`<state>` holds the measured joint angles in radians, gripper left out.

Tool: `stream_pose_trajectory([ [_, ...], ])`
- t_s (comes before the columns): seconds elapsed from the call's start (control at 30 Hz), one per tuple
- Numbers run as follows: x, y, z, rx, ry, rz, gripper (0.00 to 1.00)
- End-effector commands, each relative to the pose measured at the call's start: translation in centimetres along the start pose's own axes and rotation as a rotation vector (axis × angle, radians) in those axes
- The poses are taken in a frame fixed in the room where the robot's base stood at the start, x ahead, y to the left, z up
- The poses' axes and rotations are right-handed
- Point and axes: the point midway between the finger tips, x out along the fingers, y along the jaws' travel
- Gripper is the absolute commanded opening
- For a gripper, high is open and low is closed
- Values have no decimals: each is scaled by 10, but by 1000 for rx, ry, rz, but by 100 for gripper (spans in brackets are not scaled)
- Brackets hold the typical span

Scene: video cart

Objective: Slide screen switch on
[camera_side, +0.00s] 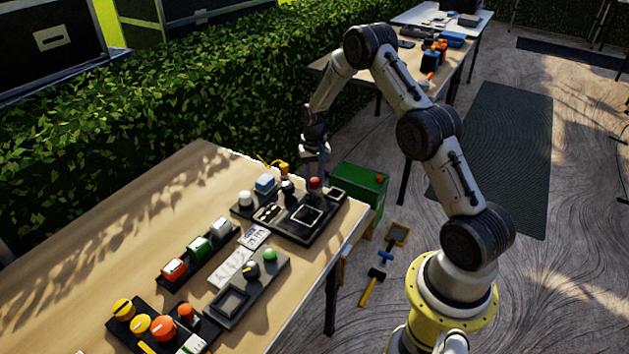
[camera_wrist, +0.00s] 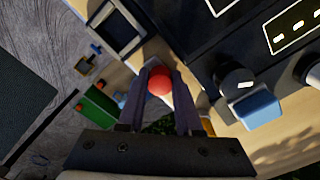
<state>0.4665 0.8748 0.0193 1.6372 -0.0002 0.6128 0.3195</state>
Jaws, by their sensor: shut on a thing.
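The black control panel (camera_side: 318,230) lies at the far right end of the table and carries white-outlined displays and several knobs. A red ball knob (camera_side: 315,184) is at its far edge; it also shows in the wrist view (camera_wrist: 160,80). My gripper (camera_side: 315,177) points down at this knob, and in the wrist view my gripper (camera_wrist: 160,88) has its two fingers on either side of it, shut on it. The knob's stem and base are hidden. No label reading screen switch is legible, and I cannot tell the switch's position.
A blue knob (camera_side: 265,183) and a white knob (camera_side: 245,198) stand to the left of the red one. More button panels fill the near table (camera_side: 110,220). A green box (camera_side: 362,190) stands beyond the edge. Tools lie on the floor.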

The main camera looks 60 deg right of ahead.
Motion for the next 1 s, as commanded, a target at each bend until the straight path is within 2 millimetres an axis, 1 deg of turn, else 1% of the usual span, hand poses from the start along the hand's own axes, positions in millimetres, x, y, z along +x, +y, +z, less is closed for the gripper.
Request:
stream_pose_trajectory([
  [0.1, 0, -9, -8, -2, 4, -2, 0],
  [0.23, -1, -15, -16, -2, 6, -2, 0],
  [0.57, -2, -16, -17, -1, 6, -2, 0],
  [0.6, -2, -16, -17, -1, 6, -2, 41],
  [0.63, -2, -16, -17, -1, 6, -2, 46],
  [0.9, -1, -16, -16, -1, 4, -1, 46],
  [1.0, -4, -16, -16, -1, 4, -2, 46],
])
